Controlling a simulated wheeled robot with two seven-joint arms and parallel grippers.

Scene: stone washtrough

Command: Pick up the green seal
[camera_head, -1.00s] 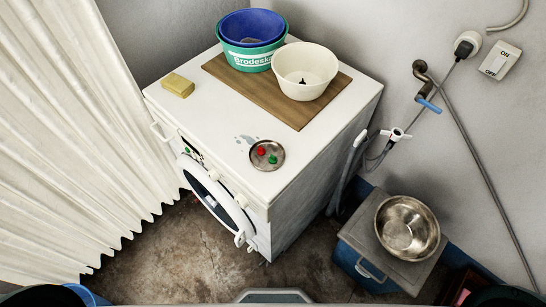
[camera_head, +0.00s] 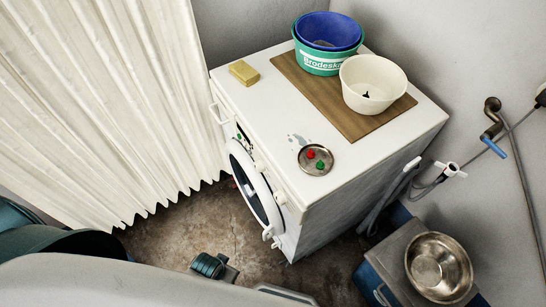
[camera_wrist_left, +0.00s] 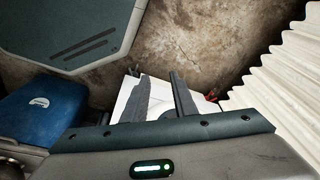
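The green seal (camera_head: 320,165) is a small green piece in a round metal dish (camera_head: 312,171) on top of the white washing machine (camera_head: 283,117). A similar small red piece (camera_head: 310,154) lies beside it in the dish. In the left wrist view my left gripper (camera_wrist_left: 160,77) has its two dark fingers apart with nothing held between them. A white surface shows behind the fingers; the seal cannot be made out there. In the head view grey and dark teal parts of my arm fill the lower left, and the fingertips cannot be made out. My right gripper is not in view.
A wooden board (camera_head: 325,97) carries a white bowl (camera_head: 373,84) and a green tub (camera_head: 322,61) with a blue bowl (camera_head: 331,29) inside. Yellow soap (camera_head: 243,73) lies at the back left. A pleated curtain (camera_head: 100,100) hangs left. A metal bowl (camera_head: 438,267) sits right.

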